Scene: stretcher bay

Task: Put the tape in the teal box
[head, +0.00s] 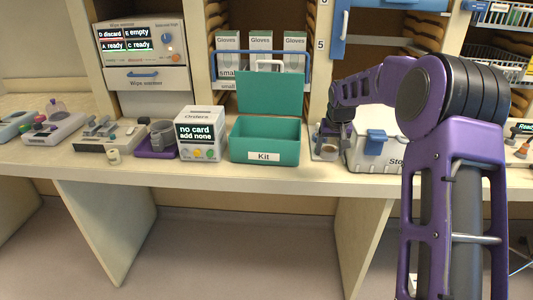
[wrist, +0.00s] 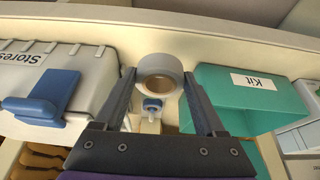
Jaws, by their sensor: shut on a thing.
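A roll of whitish-grey tape (wrist: 160,68) with a brown core sits between the fingertips of my gripper (wrist: 160,82) in the wrist view. The fingers are shut on its sides. In the head view my gripper (head: 331,146) points down just right of the teal box, with the tape (head: 329,154) low at its tips, close to the counter. I cannot tell whether the tape touches the surface. The teal box (head: 264,148), labelled Kit, stands open with its lid raised behind. It also shows on the right in the wrist view (wrist: 235,105).
A white Stores box (head: 362,160) with a blue latch stands right of my gripper, close by. An Orders box (head: 200,148) stands left of the teal box, then a purple tray (head: 146,154) with a grey cup. Glove boxes (head: 261,50) are behind. A narrow counter strip (head: 270,176) in front is clear.

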